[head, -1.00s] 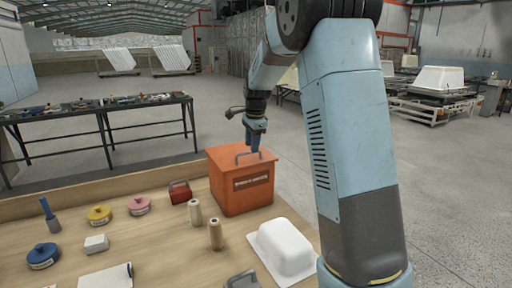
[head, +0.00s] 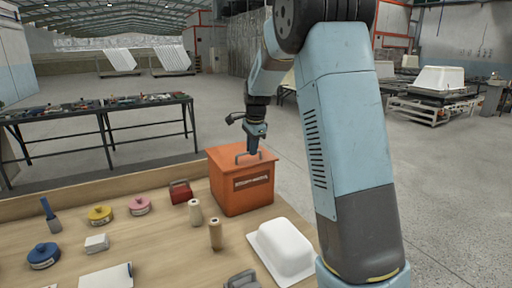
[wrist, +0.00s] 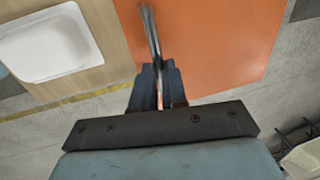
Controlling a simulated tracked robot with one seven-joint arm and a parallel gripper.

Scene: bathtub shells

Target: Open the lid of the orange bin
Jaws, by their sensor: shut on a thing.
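The orange bin (head: 243,194) stands at the back right of the wooden worktop, with a label on its front. Its orange lid lies flat on top and looks closed. The lid has a grey arched metal handle (head: 243,157). My gripper (head: 253,150) points down at the right part of this handle. In the wrist view my gripper (wrist: 159,75) is shut on the handle (wrist: 150,35), with the orange lid (wrist: 205,40) below it. The exact contact is partly hidden by the fingers.
A white moulded shell (head: 285,245) lies in front of the bin. Two spools (head: 215,234) and a red block with a handle (head: 180,191) stand to its left. Several tape rolls and tools lie further left. A dark table (head: 90,110) stands behind the worktop.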

